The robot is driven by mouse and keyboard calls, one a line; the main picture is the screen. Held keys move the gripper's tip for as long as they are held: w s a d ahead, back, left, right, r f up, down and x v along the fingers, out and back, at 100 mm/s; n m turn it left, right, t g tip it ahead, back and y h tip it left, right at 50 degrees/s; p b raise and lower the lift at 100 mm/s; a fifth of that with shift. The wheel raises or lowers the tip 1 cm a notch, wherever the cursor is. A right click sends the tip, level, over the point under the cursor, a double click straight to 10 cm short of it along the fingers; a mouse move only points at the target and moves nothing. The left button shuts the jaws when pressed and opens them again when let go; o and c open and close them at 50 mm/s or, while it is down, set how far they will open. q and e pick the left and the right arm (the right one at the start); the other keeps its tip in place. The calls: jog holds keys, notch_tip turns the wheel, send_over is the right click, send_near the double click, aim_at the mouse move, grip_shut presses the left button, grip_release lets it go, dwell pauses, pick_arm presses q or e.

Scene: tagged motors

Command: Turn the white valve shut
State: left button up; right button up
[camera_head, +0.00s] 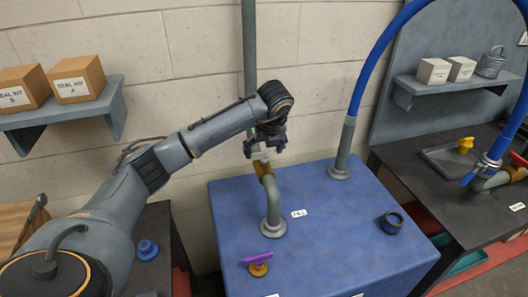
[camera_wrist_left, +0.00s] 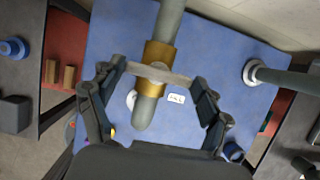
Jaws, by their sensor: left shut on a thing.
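The white valve has a pale bar handle (camera_wrist_left: 158,74) across a brass body (camera_wrist_left: 160,54) on a grey pipe; the body also shows in the head view (camera_head: 263,168). The pipe bends down to a round flange on the blue bench top. My left gripper (camera_head: 264,146) comes down over the valve from above. In the left wrist view, the fingers of my left gripper (camera_wrist_left: 158,82) stand at the two ends of the handle and are shut on it. In the head view the gripper hides most of the handle. My right gripper is not in view.
On the blue bench (camera_head: 330,240) are a purple-handled valve (camera_head: 259,262), a dark ring-shaped cup (camera_head: 392,222), a small white label (camera_head: 299,213) and a pipe stub with a blue hose (camera_head: 355,95). A shelf with seal kit boxes (camera_head: 75,80) is at the left. A dark table is at the right.

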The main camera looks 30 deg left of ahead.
pick_arm(q)
jog(key=shift+f, duration=0.1)
dwell(0.4)
jog(key=o, duration=1.1)
jog(key=shift+o, duration=0.2)
jog(key=v, duration=1.2)
jog(key=shift+w, duration=0.1)
